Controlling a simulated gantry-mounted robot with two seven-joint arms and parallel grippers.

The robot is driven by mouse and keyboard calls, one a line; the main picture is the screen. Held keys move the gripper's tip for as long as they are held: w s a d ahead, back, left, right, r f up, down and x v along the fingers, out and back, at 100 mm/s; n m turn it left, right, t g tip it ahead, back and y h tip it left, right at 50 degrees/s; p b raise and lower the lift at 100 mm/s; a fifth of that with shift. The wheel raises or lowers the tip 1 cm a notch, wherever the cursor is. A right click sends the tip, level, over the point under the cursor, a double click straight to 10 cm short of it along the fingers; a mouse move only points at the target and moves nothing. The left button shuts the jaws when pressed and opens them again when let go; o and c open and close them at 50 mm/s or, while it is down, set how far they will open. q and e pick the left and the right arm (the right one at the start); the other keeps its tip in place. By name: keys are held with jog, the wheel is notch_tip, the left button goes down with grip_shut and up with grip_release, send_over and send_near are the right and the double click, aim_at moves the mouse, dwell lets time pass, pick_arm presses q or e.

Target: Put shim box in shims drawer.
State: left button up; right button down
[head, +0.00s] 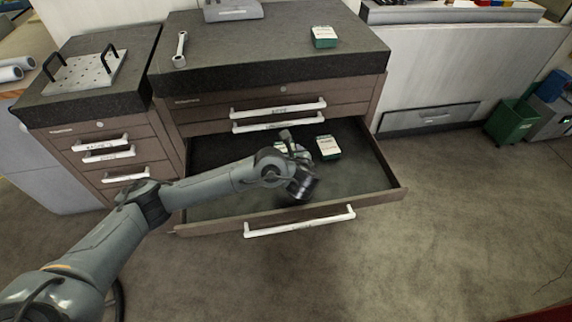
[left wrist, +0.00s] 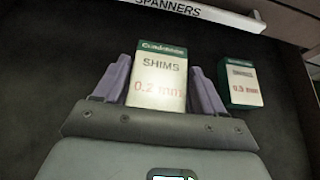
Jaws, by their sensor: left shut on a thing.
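My left gripper (left wrist: 161,82) is shut on a white and green shim box (left wrist: 158,80) marked "SHIMS 0.2 mm", with one finger on each side of it. In the head view the arm reaches over the open bottom drawer (head: 230,207), and the held box is partly hidden behind the wrist. A second shim box (head: 327,148), which looks marked 0.5 mm in the left wrist view (left wrist: 241,84), lies in the drawer to the right of the held one. I cannot tell whether the held box touches the drawer floor. My right gripper is not in view.
A drawer handle marked "SPANNERS" (left wrist: 200,12) is just above the open drawer. A perforated plate with two handles (head: 85,73) sits on the left cabinet.

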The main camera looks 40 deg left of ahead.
pick_arm(q)
jog(key=shift+a+f, duration=0.2)
jog(key=shift+f, duration=0.1)
jog(key=shift+f+b, duration=1.25)
jog(key=shift+f, duration=0.5)
jog(key=shift+f, duration=0.2)
jog(key=o, duration=1.2)
jog(key=shift+r, duration=0.1)
